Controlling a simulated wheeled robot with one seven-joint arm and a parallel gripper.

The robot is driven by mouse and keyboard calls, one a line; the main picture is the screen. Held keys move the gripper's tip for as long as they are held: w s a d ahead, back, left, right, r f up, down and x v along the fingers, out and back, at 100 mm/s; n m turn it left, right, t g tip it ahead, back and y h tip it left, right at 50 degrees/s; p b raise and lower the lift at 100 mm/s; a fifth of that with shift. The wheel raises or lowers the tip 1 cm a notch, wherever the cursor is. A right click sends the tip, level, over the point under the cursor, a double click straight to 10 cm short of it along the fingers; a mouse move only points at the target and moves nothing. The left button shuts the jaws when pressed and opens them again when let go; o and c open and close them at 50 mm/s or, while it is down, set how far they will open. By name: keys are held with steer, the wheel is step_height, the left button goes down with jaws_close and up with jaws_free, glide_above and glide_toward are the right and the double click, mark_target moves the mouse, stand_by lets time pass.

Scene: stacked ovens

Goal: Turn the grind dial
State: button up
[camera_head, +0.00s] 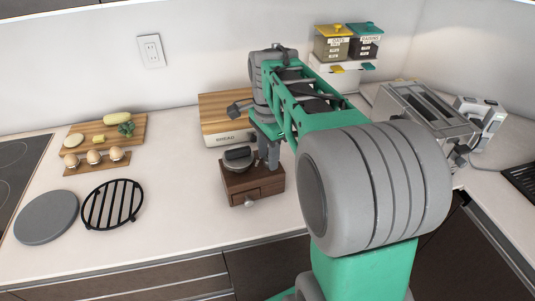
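A coffee grinder (238,188) with a brown wooden body stands on the counter in the middle of the head view. It has a dark grey rounded top (238,157) and a pale knob (249,203) low on its front. Which part is the grind dial is not clear from this view. My gripper (271,164) points down at the right side of the grey top, close to the back right of the wooden body. Whether it touches the grinder cannot be told. The fingers overlap in this view, so their opening is unclear.
A bread box (222,110) stands behind the grinder. A toaster (424,110) and storage jars (334,43) are at the right and back. A black trivet (113,204), a grey round plate (47,217) and food boards (136,140) lie left. The counter just left of the grinder is clear.

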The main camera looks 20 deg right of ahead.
jaws_close()
steer(key=shift+n, duration=0.4)
steer(key=n+p, duration=0.1)
steer(key=n, duration=1)
stand_by(0.5)
steer(key=shift+n, duration=0.3)
steer(key=shift+o, duration=1.2)
jaws_free()
